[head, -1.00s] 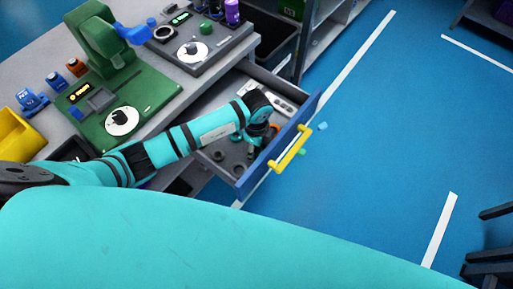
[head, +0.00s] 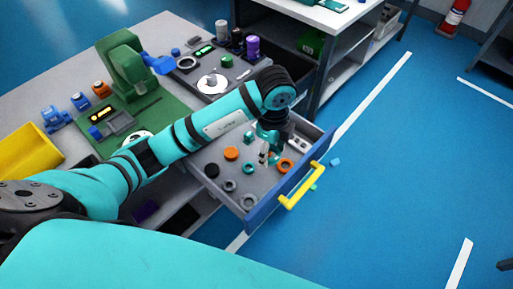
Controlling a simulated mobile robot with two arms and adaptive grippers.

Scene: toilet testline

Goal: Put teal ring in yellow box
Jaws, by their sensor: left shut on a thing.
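The yellow box (head: 28,152) stands at the left end of the grey table, partly cut off by the picture's edge. My left arm reaches over the table to the open drawer. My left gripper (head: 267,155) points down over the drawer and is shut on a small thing. A bit of teal shows at the fingertips and looks like the teal ring (head: 274,158), though it is small and partly hidden. My right gripper is not in view.
The open drawer (head: 222,198) has a blue front and yellow handle (head: 302,186); it holds orange, grey and dark rings and round parts. A green machine (head: 128,68) stands on the table behind my arm.

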